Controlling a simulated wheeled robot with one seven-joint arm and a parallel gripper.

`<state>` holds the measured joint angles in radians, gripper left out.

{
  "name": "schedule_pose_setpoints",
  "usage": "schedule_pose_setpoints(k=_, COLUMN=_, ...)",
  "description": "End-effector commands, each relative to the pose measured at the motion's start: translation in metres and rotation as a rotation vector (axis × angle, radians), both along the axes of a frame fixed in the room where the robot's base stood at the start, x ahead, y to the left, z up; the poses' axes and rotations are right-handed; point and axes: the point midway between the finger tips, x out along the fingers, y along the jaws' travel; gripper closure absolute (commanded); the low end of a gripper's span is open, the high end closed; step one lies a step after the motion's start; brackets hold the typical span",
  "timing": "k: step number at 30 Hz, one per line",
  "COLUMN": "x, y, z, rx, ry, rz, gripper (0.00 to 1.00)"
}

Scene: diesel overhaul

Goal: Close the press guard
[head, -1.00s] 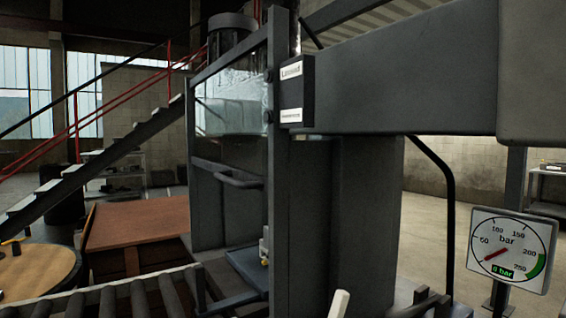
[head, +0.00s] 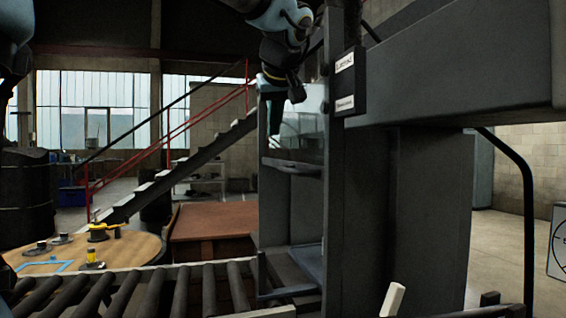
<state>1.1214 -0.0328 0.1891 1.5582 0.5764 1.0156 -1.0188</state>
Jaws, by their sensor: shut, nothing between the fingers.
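The press guard (head: 311,112) is a clear panel in a grey frame on the left side of the press. It sits high, with its lower crossbar (head: 290,164) about halfway up the opening. The space under that bar is open down to the blue-grey press bed (head: 306,262). My gripper (head: 296,93) is at the top of the guard, pointing down, shut and empty. It overlaps the panel's upper left in the picture; I cannot tell whether it touches it. Its fingertips are small and dark.
A roller conveyor (head: 180,290) runs along the front left. Behind it are a round wooden table (head: 130,249) with small parts and a brown wooden box (head: 213,222). The press post (head: 343,200) stands right of the guard. A pressure gauge (head: 558,240) is cut off at right.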

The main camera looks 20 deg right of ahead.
Motion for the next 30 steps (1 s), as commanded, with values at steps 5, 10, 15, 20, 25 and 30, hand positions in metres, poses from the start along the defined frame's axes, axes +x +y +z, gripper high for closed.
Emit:
schedule_pose_setpoints(k=5, x=-0.014, y=-0.015, z=0.032, rx=-0.064, ry=-0.042, rz=0.016, gripper=1.00)
schedule_pose_setpoints(k=10, x=-0.004, y=-0.019, z=0.026, rx=-0.069, ry=-0.044, rz=0.022, gripper=1.00)
schedule_pose_setpoints(k=15, x=0.020, y=-0.025, z=0.006, rx=-0.067, ry=-0.042, rz=0.022, gripper=1.00)
schedule_pose_setpoints(k=20, x=0.045, y=-0.032, z=-0.016, rx=-0.067, ry=-0.041, rz=0.022, gripper=1.00)
schedule_pose_setpoints(k=25, x=0.058, y=-0.038, z=-0.041, rx=-0.067, ry=-0.041, rz=0.018, gripper=1.00)
schedule_pose_setpoints(k=30, x=0.059, y=-0.042, z=-0.061, rx=-0.068, ry=-0.042, rz=0.018, gripper=1.00)
